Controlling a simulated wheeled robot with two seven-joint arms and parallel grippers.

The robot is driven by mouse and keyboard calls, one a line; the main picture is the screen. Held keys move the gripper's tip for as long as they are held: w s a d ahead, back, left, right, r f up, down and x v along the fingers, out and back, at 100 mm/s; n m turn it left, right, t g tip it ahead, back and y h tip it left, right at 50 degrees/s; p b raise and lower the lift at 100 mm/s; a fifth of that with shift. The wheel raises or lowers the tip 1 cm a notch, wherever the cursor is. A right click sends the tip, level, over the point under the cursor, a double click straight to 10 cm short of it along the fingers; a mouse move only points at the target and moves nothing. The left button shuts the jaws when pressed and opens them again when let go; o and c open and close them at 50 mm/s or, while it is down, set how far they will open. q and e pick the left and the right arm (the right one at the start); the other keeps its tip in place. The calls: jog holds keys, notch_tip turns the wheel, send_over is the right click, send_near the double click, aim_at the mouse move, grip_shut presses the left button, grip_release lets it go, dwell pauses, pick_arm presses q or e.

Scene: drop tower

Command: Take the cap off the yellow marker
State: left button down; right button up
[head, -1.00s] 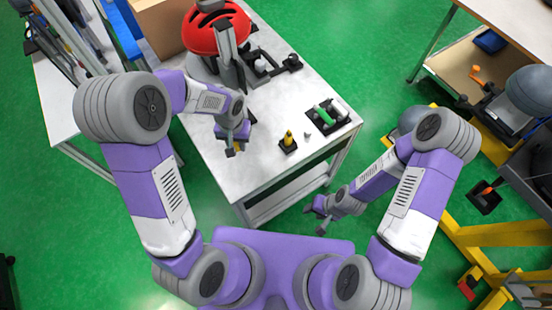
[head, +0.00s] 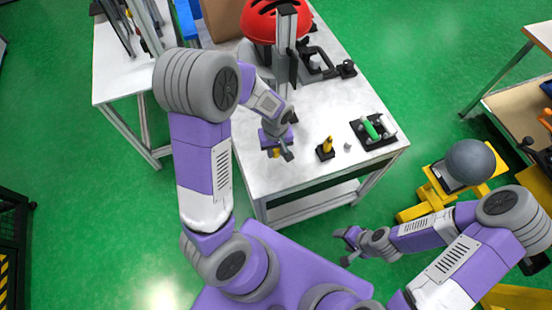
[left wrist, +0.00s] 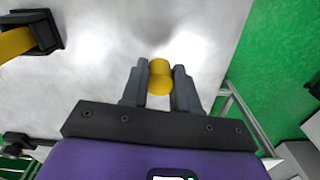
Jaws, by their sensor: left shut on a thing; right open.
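The yellow marker (head: 327,147) stands upright in a small black holder (head: 325,155) near the front edge of the white table. Part of it also shows at the upper left of the left wrist view (left wrist: 15,42). My left gripper (head: 281,153) is left of the marker, apart from it. In the left wrist view its two fingers are shut on a short, rounded yellow piece (left wrist: 160,77), which looks like the cap. My right gripper (head: 348,246) is low in front of the table, open and away from the marker.
A black tray with a green cylinder (head: 370,128) lies right of the marker, with a small grey piece (head: 347,147) between them. A red helmet (head: 270,22) and black fixtures (head: 318,62) stand further back. The tabletop (head: 258,180) left of the marker is clear.

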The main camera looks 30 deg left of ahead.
aim_at(276, 162)
pick_arm(q)
notch_tip(276, 162, down, 5)
jog(key=shift+r+b, duration=0.2)
jog(key=shift+b, duration=0.5)
jog(key=shift+r, duration=0.1)
jog(key=shift+f, duration=0.2)
jog(key=c, duration=0.8)
grip_release()
jog(key=shift+c, duration=0.2)
jog(key=shift+r, duration=0.1)
